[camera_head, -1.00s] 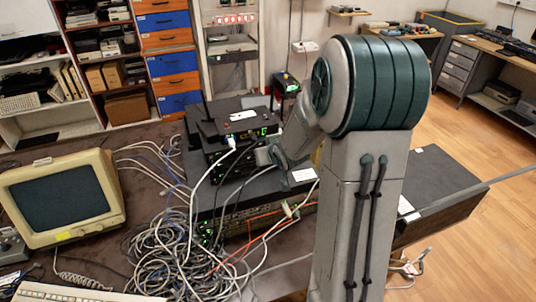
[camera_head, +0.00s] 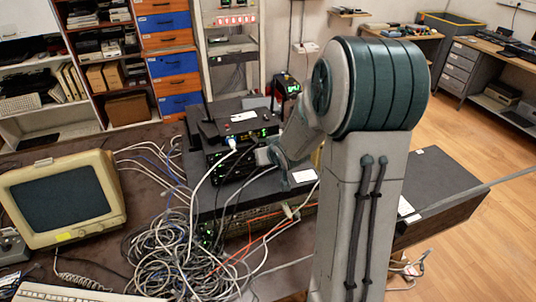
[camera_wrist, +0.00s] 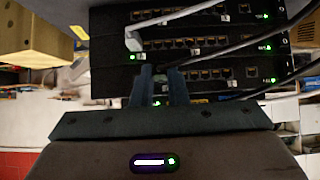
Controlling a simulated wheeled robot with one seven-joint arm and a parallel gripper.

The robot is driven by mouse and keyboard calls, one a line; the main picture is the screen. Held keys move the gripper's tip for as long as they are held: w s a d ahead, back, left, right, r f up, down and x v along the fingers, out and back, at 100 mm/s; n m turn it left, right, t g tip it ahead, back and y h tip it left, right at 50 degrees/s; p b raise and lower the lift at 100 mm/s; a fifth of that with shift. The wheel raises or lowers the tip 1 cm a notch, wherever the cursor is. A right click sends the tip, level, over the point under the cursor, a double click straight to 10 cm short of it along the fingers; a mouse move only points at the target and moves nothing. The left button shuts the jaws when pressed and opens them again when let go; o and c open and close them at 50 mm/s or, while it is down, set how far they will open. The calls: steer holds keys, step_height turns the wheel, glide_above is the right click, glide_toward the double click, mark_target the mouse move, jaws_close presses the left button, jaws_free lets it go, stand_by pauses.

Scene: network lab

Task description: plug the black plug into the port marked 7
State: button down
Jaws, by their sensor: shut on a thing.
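My gripper (camera_wrist: 161,72) is shut on the black plug (camera_wrist: 161,76), which shows as a dark shape between the two fingers in the wrist view. A black cable (camera_wrist: 225,48) runs from there to the upper right. The fingertips are at the front of the lowest visible switch (camera_wrist: 110,80); whether the plug is inside a port is hidden. Small white labels mark the switches, but I cannot read a 7. In the head view my gripper (camera_head: 264,156) is at the front of the switch stack (camera_head: 228,165).
A white plug and cable (camera_wrist: 133,40) sit at the left of the middle switch, close above my fingers. A second black cable (camera_wrist: 290,78) crosses at the right. Tangled grey cables (camera_head: 165,255) lie on the table beside a beige monitor (camera_head: 65,197).

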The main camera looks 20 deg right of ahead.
steer(key=shift+w, duration=0.75)
stand_by(0.8)
steer(key=c, duration=1.3)
jaws_free()
steer(key=shift+c, duration=0.2)
steer(key=p+v, duration=0.5)
steer(key=v, duration=0.8)
steer(key=shift+s+r+p, duration=0.25)
steer(key=shift+s+p, duration=0.05)
steer(key=shift+p, duration=0.05)
